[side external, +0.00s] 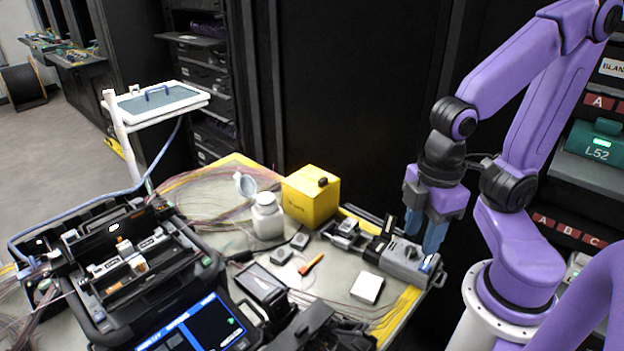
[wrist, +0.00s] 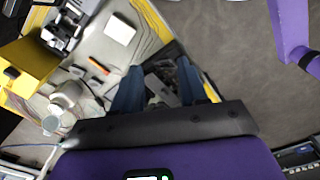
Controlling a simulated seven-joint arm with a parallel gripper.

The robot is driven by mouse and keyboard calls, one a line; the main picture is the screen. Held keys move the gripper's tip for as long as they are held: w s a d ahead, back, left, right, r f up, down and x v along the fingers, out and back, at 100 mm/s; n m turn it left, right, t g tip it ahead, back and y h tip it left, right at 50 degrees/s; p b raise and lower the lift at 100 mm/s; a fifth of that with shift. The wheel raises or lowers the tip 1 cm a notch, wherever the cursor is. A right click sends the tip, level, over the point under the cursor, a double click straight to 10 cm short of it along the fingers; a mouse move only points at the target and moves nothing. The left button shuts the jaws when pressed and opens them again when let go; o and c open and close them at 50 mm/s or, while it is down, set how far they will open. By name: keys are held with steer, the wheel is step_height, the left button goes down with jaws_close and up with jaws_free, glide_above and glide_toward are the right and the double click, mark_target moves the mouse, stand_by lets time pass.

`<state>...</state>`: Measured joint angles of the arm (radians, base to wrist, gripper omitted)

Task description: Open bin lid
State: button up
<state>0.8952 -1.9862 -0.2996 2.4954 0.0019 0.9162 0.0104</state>
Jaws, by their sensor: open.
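The yellow bin (side external: 307,205) stands upright at the back of the table, with a small black knob (side external: 322,181) on its top. Its lid looks closed. In the wrist view the bin (wrist: 32,62) is at the left edge, partly cut off, with the knob (wrist: 12,72) visible. My gripper (side external: 424,232) points down at the table's right end, to the right of the bin and well apart from it. In the wrist view its blue fingers (wrist: 158,68) are spread, with a grey device (wrist: 160,88) seen between them and nothing held.
The grey device (side external: 405,262) lies beneath my gripper. A white bottle (side external: 267,220) with a raised cap stands just left of the bin. A white pad (side external: 367,288), an orange tool (side external: 311,265) and small black blocks lie in front. The splicer (side external: 150,280) fills the left.

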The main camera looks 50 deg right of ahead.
steer(key=w+a+r+m, duration=0.2)
steer(key=w+r+m, duration=0.1)
steer(key=w+m, duration=0.75)
steer(key=m, duration=2)
glide_above(323, 179)
step_height(323, 179, down, 16)
steer(key=shift+f, duration=0.25)
jaws_close()
